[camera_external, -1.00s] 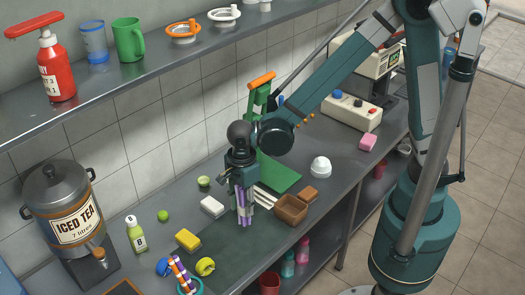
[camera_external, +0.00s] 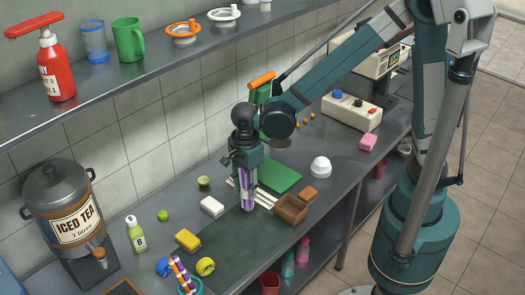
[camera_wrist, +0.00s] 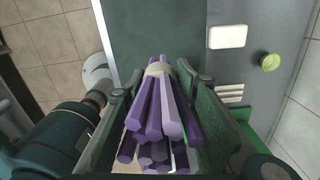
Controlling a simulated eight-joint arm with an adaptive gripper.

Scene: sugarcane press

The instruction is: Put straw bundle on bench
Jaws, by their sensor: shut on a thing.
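The straw bundle (camera_external: 249,196) is a set of purple and lilac sticks tied with a pale band. It hangs roughly upright below my gripper (camera_external: 246,172) in the external view. In the wrist view the bundle (camera_wrist: 160,110) lies between the two fingers of my gripper (camera_wrist: 158,108), which are shut on it. The bench (camera_external: 225,240) is a grey counter with a darker green-grey area under the bundle. The bundle's lower end is at or just above this area; I cannot tell whether it touches.
Near the bundle are a white block (camera_external: 212,206), a yellow sponge (camera_external: 188,240), a brown box (camera_external: 291,209), a green board (camera_external: 278,175) and white sticks (camera_external: 262,197). A cup with striped straws (camera_external: 186,284) stands at the front. The dark area left of the box is clear.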

